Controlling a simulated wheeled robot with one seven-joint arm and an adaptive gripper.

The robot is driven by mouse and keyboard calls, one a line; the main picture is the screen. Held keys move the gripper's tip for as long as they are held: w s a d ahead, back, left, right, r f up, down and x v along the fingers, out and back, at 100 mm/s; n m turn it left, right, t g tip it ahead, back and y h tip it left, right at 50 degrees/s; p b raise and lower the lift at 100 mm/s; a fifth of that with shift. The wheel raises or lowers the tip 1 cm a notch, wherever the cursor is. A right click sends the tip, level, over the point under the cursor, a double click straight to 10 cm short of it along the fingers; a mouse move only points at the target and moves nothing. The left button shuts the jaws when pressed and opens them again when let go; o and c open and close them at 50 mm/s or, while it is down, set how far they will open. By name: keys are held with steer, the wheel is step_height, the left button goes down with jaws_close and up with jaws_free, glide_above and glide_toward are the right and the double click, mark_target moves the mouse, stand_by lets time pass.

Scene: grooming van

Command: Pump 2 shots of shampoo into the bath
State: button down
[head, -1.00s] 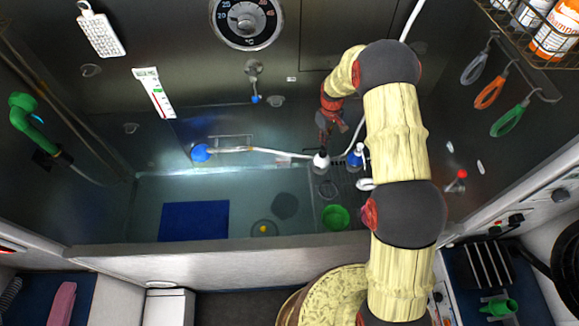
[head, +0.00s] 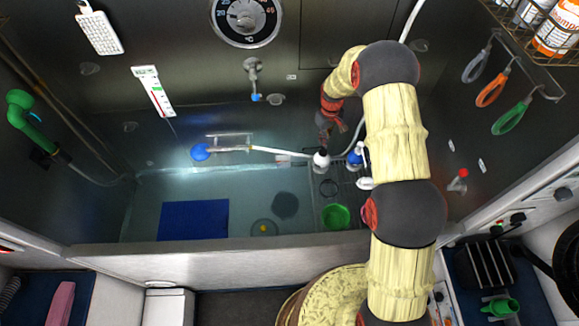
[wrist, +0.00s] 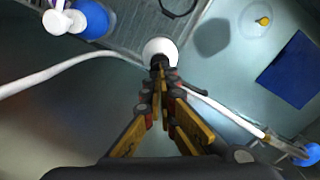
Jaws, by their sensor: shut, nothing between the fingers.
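My gripper (wrist: 162,72) is shut and empty, pointing down over a round white object (wrist: 159,48). In the wrist view its fingertips overlap the object's dark centre; I cannot tell whether they touch. In the head view this white object (head: 321,160) is just below my gripper (head: 328,138). Beside it is a blue bottle (wrist: 92,18) with a white pump-like top (wrist: 57,20); the bottle also shows in the head view (head: 354,158), partly behind my arm. The bath (head: 140,258) holds clear water over a blue mat (head: 194,220). No label is readable on either object.
A green cup (head: 336,216) and a small yellow item (head: 264,229) are low in the bath. Orange-labelled bottles (head: 556,35) stand in a rack at upper right.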

steer(key=shift+s+f+b, duration=0.1)
steer(key=shift+f+b, duration=0.65)
steer(key=shift+f, duration=0.45)
steer(key=shift+r, duration=0.2)
steer(key=shift+r+p, duration=0.5)
steer(key=shift+r, duration=1)
steer(key=shift+r, duration=0.1)
step_height(320, 180, up, 6)
steer(key=shift+f+p, duration=0.1)
steer(key=shift+p, duration=0.95)
